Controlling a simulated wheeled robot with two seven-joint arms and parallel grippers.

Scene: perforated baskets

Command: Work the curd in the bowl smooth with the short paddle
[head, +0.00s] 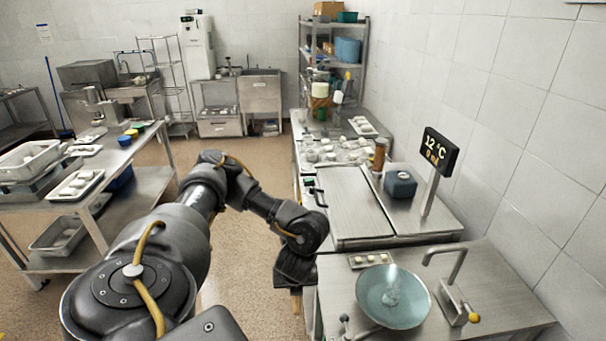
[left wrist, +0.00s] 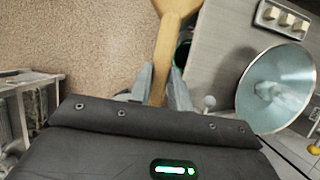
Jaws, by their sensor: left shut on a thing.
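The pale blue bowl (head: 372,312) stands on the steel counter at the lower right of the head view. A whitish lump of curd (head: 393,288) lies in its middle. The bowl (left wrist: 250,85) also shows at the right of the left wrist view, with the curd (left wrist: 270,92) in it. My left gripper (left wrist: 161,88) is shut on the wooden paddle (left wrist: 171,45), whose broad end points to the top edge of that view. This gripper is left of the bowl, apart from it, beside the counter edge. My right gripper is out of view.
A small tray of white pieces (head: 370,259) lies behind the bowl. A tap (head: 452,290) stands to its right. A display post (head: 436,170) and a blue-grey box (head: 400,184) stand farther back. Open floor lies left of the counter.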

